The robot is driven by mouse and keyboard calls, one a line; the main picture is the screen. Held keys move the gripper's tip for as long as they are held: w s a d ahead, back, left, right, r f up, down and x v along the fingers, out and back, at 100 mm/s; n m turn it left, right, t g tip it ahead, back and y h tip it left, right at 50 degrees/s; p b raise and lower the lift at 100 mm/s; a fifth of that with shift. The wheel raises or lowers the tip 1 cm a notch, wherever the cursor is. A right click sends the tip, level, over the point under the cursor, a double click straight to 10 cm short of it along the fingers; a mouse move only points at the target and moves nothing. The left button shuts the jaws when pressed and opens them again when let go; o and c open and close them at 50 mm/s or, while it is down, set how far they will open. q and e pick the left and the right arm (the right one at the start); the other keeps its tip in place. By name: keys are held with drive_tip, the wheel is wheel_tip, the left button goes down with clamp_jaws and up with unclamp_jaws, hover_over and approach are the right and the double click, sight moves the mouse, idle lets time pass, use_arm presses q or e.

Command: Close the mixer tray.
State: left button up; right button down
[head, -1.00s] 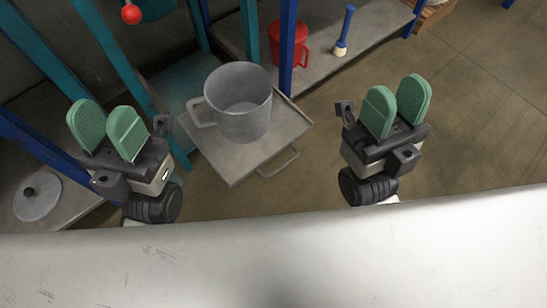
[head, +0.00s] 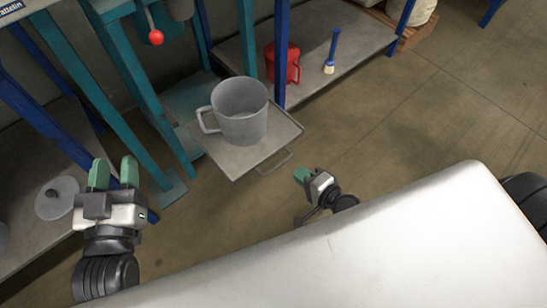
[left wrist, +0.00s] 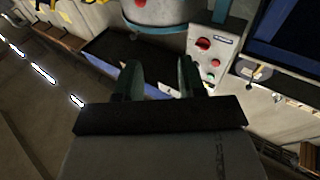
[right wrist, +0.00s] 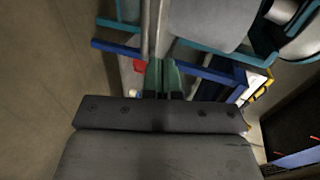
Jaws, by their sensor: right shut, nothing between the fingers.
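The mixer tray (head: 230,162) is a flat grey plate with a bar handle (head: 275,163) on its front edge. It sticks out from the teal mixer frame over the floor. A grey pot (head: 240,112) with a side handle stands upright on it. My left gripper (head: 113,172) is left of the tray, apart from it, with its green fingers spread and empty; they also show apart in the left wrist view (left wrist: 160,80). My right gripper (head: 301,174) is just right of and below the handle, apart from it. Its fingers are together and empty in the right wrist view (right wrist: 163,78).
Teal legs (head: 150,95) stand between my left gripper and the tray. A low shelf (head: 360,45) behind holds a red jug (head: 284,62) and a blue-handled brush (head: 332,55). A grey lid (head: 58,198) lies at the left. The floor right of the tray is clear.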

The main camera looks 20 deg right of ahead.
sight(271, 153)
drive_tip(key=x, duration=0.9)
drive_tip(key=shift+f, duration=0.1)
use_arm(q)
drive_tip(key=shift+d+r, duration=0.1)
drive_tip(key=shift+r, duration=0.1)
use_arm(e)
drive_tip(key=shift+w+a+f, duration=0.1)
drive_tip(key=shift+w+a, duration=0.05)
drive_tip(key=shift+w, duration=0.25)
